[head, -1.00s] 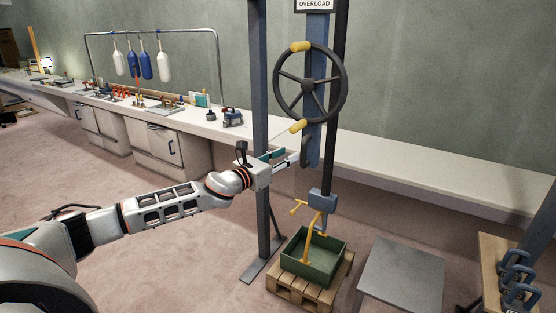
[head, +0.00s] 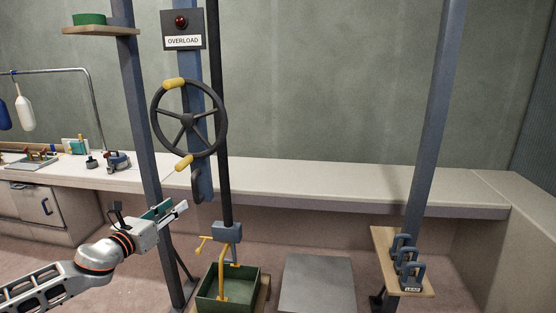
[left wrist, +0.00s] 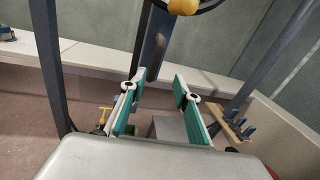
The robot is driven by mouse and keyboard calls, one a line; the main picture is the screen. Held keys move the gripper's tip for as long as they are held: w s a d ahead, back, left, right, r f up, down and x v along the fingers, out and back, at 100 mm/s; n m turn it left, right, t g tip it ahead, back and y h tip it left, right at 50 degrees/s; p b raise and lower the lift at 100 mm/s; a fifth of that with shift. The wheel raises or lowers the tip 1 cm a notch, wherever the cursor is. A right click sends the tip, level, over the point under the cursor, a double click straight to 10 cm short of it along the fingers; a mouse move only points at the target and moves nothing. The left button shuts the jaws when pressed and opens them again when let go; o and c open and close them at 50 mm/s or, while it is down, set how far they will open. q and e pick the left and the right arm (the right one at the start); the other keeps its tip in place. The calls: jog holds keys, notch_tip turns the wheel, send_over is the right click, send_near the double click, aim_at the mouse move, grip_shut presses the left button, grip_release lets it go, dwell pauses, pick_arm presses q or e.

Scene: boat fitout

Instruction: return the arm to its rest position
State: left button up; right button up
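My left gripper (head: 174,208) is in the lower left of the head view, at the end of my outstretched left arm. It is beside the blue upright post and below the handwheel (head: 189,118), apart from the wheel. In the left wrist view the two teal-padded fingers of my left gripper (left wrist: 158,88) are spread apart with nothing between them. My right gripper and right arm are not in view.
The dark handwheel has yellow grips, under an OVERLOAD sign (head: 183,41). A green bin (head: 257,293) stands below. A grey flat-topped stand (head: 318,283) and a wooden shelf with blue shackle-like weights (head: 409,265) are at right. A long pale bench (head: 330,187) runs behind.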

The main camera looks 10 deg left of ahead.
pick_arm(q)
jog(key=s+d+f+n+g, duration=0.2)
jog(key=s+d+f+n, duration=0.6)
jog(key=f, duration=0.4)
jog(key=s+d+f+n+g, duration=0.1)
jog(key=s+d+f+n, duration=0.65)
jog(key=f, duration=0.35)
jog(key=s+d+f+n+g, duration=0.1)
jog(key=s+f+n, duration=0.6)
jog(key=s+n, duration=0.2)
jog(key=s+d+f+n+g+y, duration=0.1)
jog(key=s+f+n+g, duration=0.1)
jog(key=s+f+n, duration=0.4)
jog(key=s+n, duration=0.3)
jog(key=s, duration=0.3)
jog(key=shift+s+f+y, duration=0.25)
jog(key=shift+f+y, duration=0.05)
jog(key=shift+f, duration=0.1)
